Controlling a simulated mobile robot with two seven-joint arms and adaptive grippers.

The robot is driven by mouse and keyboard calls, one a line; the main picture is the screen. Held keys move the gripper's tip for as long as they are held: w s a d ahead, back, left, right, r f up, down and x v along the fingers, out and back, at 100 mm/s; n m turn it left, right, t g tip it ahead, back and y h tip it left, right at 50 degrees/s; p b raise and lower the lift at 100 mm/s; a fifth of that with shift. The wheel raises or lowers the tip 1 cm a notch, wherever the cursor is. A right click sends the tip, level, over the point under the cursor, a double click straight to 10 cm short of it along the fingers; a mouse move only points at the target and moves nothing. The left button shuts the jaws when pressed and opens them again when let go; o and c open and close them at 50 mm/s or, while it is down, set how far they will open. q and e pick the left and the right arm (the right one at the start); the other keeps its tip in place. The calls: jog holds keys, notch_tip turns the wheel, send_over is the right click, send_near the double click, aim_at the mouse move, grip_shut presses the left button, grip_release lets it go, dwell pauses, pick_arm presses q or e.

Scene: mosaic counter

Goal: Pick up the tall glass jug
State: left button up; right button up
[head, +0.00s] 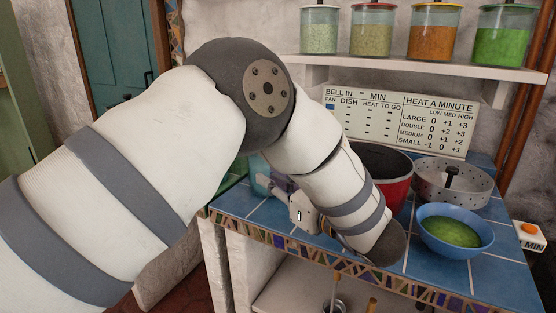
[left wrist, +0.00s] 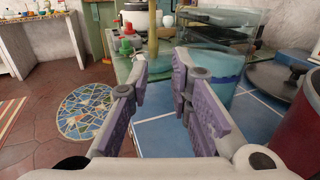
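A clear, blue-tinted glass vessel (left wrist: 222,75), which looks like the tall glass jug, stands on the blue-tiled counter in the left wrist view. It is just beyond and right of my left gripper's right finger, which hides part of it. In the head view a pale blue patch (head: 259,176), likely the same vessel, shows behind my left arm; most of it is hidden. My left gripper (left wrist: 160,68) is open, with nothing between its purple-padded fingers. In the head view it is low over the counter's left part, partly hidden by my wrist. My right gripper is not in view.
A red pot (head: 393,175), a perforated metal pan (head: 478,188) and a blue bowl of green food (head: 466,246) stand to the right on the tiled counter (head: 470,283). A sign (head: 400,118) stands behind. Jars (head: 433,32) line the shelf above.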

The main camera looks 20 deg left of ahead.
aim_at(240, 185)
pick_arm(q)
jog(key=x, duration=0.7)
jog(key=s+f+x, duration=0.1)
jog(key=x, duration=0.2)
jog(key=shift+a, duration=0.4)
jog(key=shift+w+a, duration=0.15)
jog(key=shift+a, duration=0.05)
grip_shut()
jog(key=shift+r, duration=0.2)
